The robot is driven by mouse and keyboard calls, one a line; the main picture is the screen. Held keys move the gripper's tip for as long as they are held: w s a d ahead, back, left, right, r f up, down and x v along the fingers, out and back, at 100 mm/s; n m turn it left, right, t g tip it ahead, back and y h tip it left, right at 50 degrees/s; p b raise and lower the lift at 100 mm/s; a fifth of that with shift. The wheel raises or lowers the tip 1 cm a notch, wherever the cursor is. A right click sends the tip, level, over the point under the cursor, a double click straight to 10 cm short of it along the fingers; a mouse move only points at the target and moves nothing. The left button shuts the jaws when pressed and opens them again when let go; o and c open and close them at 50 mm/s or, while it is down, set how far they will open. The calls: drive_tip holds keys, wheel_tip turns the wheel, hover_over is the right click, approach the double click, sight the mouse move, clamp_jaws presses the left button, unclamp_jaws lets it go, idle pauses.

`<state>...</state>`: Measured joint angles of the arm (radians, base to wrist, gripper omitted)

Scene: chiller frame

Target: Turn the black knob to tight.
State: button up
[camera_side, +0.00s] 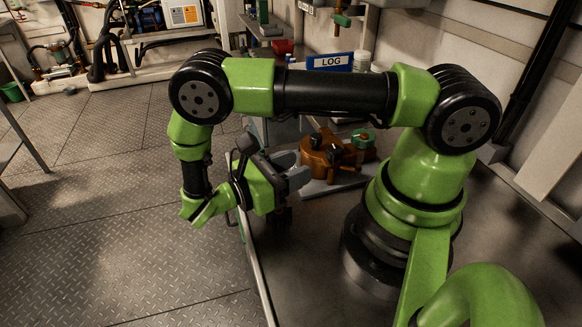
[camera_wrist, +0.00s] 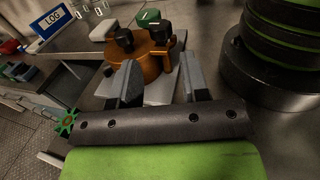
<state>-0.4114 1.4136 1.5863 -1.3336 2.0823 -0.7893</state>
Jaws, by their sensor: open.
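An orange-brown round fitting (camera_side: 318,158) stands on a light plate in the side view, to the right of my gripper (camera_side: 294,169). In the wrist view the fitting (camera_wrist: 148,66) carries two black knobs, one on the left (camera_wrist: 124,38) and one on the right (camera_wrist: 160,32). A green knob (camera_wrist: 148,17) stands behind them. Which black knob is the task's one, and its tightness, I cannot tell. My gripper (camera_wrist: 160,66) is open and empty, its fingers pointing toward the fitting and apart from both black knobs.
A blue LOG sign (camera_side: 331,62) stands behind the fitting. The light plate (camera_side: 325,189) lies under the fitting on the dark bench (camera_side: 300,270). The bench edge runs just below my gripper, with open metal floor (camera_side: 120,220) to the left.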

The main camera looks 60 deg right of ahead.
sight(333, 148)
drive_tip(key=shift+w+a, duration=0.1)
drive_tip(key=shift+a, duration=0.1)
drive_tip(key=shift+o, duration=0.4)
drive_tip(key=shift+o, duration=1.2)
drive_tip(key=shift+d, duration=0.1)
drive_tip(key=d+r+m+t+y, duration=0.5)
drive_tip(key=d+r+m+y, duration=0.45)
drive_tip(key=m+y, duration=0.5)
drive_tip(key=shift+n+y, duration=0.55)
drive_tip(key=shift+y, duration=0.2)
drive_tip(key=x, duration=0.6)
drive_tip(key=s+x, duration=0.1)
drive_tip(key=x, duration=0.2)
drive_tip(key=shift+s+a, duration=0.1)
drive_tip(key=shift+a, duration=0.15)
drive_tip(key=shift+c, duration=0.4)
